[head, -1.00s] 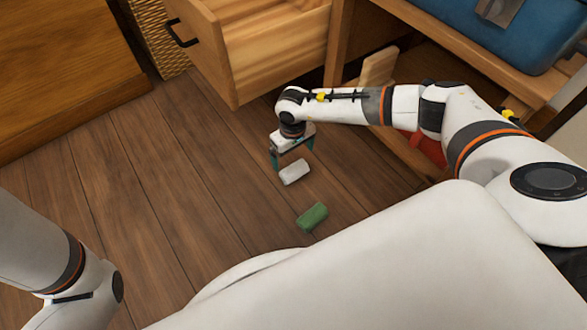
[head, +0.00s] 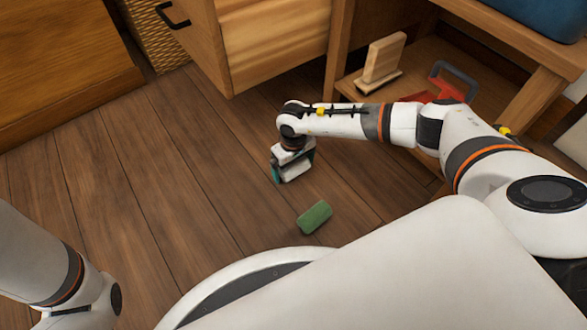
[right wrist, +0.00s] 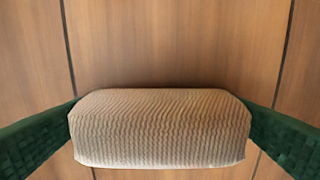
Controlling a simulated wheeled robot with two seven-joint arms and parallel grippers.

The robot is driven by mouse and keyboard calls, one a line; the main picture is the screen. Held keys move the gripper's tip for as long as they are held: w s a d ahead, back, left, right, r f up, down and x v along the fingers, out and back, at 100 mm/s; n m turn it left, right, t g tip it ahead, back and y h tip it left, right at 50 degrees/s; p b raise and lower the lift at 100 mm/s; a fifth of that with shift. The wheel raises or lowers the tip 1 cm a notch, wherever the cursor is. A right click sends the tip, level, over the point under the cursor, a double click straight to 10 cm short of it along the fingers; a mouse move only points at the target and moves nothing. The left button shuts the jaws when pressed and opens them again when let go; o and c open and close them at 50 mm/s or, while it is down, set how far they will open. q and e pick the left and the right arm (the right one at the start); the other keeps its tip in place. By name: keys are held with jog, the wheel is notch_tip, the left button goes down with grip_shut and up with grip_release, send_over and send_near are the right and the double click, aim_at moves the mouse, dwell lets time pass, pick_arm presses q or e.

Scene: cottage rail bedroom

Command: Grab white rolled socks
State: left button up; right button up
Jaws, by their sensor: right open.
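The white rolled socks (head: 296,171) lie on the wooden floor, partly covered by my right gripper in the head view. My right gripper (head: 293,176) is open and low over them, with its fingers on either side. In the right wrist view the ribbed socks (right wrist: 160,128) lie between the two green fingers. Both finger inner sides look very near the ends of the roll; I cannot tell if they touch. My left arm shows at the lower left of the head view, but its gripper is out of view.
An open wooden drawer (head: 275,45) hangs above the floor behind. A shelf (head: 420,62) at right holds a wooden stand (head: 384,58) and a red-handled item (head: 447,85). The left floor is clear.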

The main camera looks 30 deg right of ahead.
jog(key=shift+c, duration=0.6)
jog(key=c, duration=0.9)
jog(key=shift+r, duration=0.1)
